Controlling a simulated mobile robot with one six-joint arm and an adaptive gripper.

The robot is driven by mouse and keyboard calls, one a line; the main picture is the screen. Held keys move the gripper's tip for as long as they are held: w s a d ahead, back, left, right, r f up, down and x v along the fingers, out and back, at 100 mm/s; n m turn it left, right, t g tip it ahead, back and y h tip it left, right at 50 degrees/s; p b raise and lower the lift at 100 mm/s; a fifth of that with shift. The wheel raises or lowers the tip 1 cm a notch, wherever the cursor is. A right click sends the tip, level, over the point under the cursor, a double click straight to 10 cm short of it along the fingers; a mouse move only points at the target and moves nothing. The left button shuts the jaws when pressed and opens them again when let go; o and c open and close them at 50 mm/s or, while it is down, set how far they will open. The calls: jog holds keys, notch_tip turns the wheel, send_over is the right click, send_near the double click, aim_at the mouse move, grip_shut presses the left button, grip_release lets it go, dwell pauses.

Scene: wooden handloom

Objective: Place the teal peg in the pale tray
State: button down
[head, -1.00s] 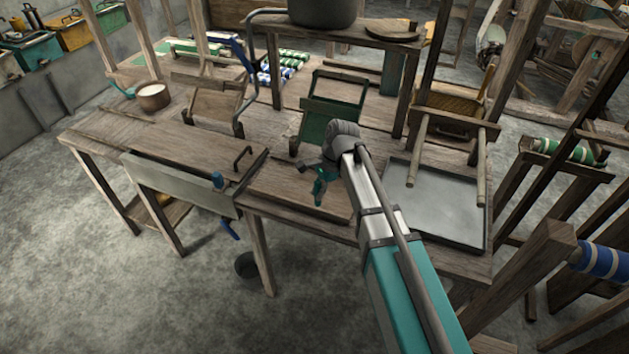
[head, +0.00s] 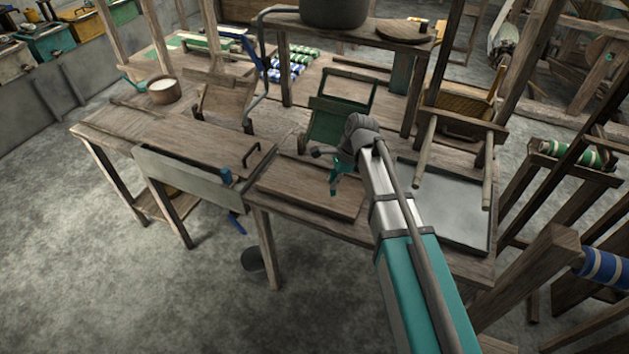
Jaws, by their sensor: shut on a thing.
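The teal peg (head: 334,187) hangs below my gripper (head: 338,168), above a raised brown board on the bench. My gripper is shut on it, though the jaws are small and partly hidden by my own wrist. The pale tray (head: 456,208) lies flat on the bench to the right of my gripper, with a dark rim. Its visible floor is bare. My forearm hides its left front part, and a small wooden frame overhangs its back.
The wooden frame's legs (head: 488,172) stand over the tray's back. A green frame (head: 338,112) stands behind my gripper. The brown board (head: 308,190) lies below it. A wooden post (head: 550,255) rises right of the tray. A bowl (head: 163,90) sits far left.

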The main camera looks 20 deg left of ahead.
jog(key=w+d+r+m+t+y+p, duration=0.1)
jog(key=w+d+r+m+t+p, duration=0.1)
jog(key=w+d+r+m+p, duration=0.2)
jog(key=r+m, duration=0.1)
jog(key=m, duration=0.2)
jog(key=shift+m+t, duration=0.3)
jog(key=shift+t, duration=0.1)
jog(key=shift+w+a, duration=0.1)
jog(key=w+a+f+b, duration=0.4)
jog(key=a+f+b, duration=0.5)
jog(key=a, duration=0.3)
jog(key=shift+w+a, duration=0.15)
jog(key=shift+w, duration=0.15)
